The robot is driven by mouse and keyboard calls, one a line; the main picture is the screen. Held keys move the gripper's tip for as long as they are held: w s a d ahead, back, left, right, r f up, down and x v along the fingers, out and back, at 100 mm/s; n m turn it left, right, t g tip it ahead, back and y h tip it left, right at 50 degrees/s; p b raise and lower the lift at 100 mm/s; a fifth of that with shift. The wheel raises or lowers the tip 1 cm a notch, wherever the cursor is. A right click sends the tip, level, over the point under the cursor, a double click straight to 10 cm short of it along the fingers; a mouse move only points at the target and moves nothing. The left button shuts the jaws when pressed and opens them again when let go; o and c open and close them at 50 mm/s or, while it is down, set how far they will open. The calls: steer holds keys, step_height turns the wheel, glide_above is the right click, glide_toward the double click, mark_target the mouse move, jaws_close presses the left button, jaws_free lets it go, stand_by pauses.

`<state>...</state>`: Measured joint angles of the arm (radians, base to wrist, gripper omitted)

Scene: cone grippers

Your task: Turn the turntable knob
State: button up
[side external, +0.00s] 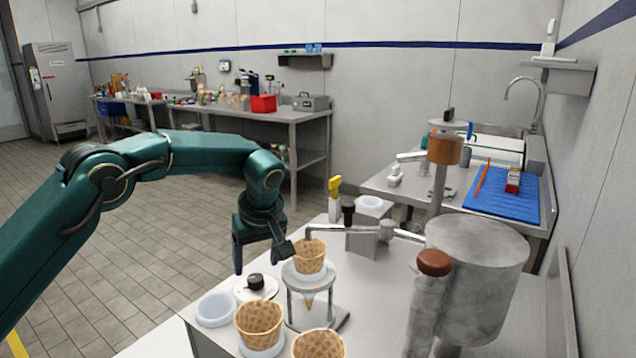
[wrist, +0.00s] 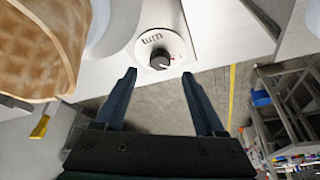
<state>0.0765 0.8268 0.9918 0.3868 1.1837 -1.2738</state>
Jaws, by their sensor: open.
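The turntable knob (side external: 256,282) is a small black knob on a round white disc (side external: 243,290), at the table's edge beside the cone stand. In the wrist view the knob (wrist: 160,60) sits ahead of the fingertips, on the disc marked "turn" (wrist: 151,39). My gripper (side external: 260,258) is above and near the knob, pointing down. In the wrist view my gripper (wrist: 159,74) is open, with its two dark fingers apart on either side of the knob's line. Nothing is between the fingers; contact with the knob is not visible.
A waffle cone (side external: 310,257) stands in a ring holder (side external: 308,279) just right of the gripper. More cones (side external: 259,322) stand in front. A white round dish (side external: 216,309) lies left of them. A large grey cylinder (side external: 480,265) stands on the right.

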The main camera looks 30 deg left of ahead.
mark_target(254, 277)
stand_by(0.3)
steer(key=m, duration=0.1)
steer(key=m+h, duration=0.1)
steer(key=m, duration=0.1)
steer(key=s+m, duration=0.1)
steer(key=shift+a+f+m+h, duration=0.15)
steer(key=shift+f+m+h, duration=0.15)
steer(key=shift+f+h, duration=0.1)
steer(key=shift+s+f+m+h, duration=0.1)
steer(key=shift+m+h, duration=0.4)
steer(key=shift+m, duration=0.5)
steer(key=m, duration=0.1)
steer(key=m+h, duration=0.1)
steer(key=m, duration=0.1)
steer(key=shift+s+a, duration=0.1)
steer(key=shift+a, duration=0.1)
steer(key=m, duration=0.1)
steer(key=m+h, duration=0.1)
steer(key=m, duration=0.1)
steer(key=a+m, duration=0.1)
steer(key=shift+a+r+m+t+h, duration=0.1)
steer(key=shift+r+m+t+h, duration=0.15)
steer(key=shift+m+t+h, duration=0.05)
steer(key=a+m, duration=0.1)
steer(key=m+t, duration=0.1)
steer(key=m, duration=0.1)
steer(key=shift+a+r+m+h, duration=0.3)
steer(key=shift+a+h, duration=0.1)
steer(key=shift+x, duration=2.6)
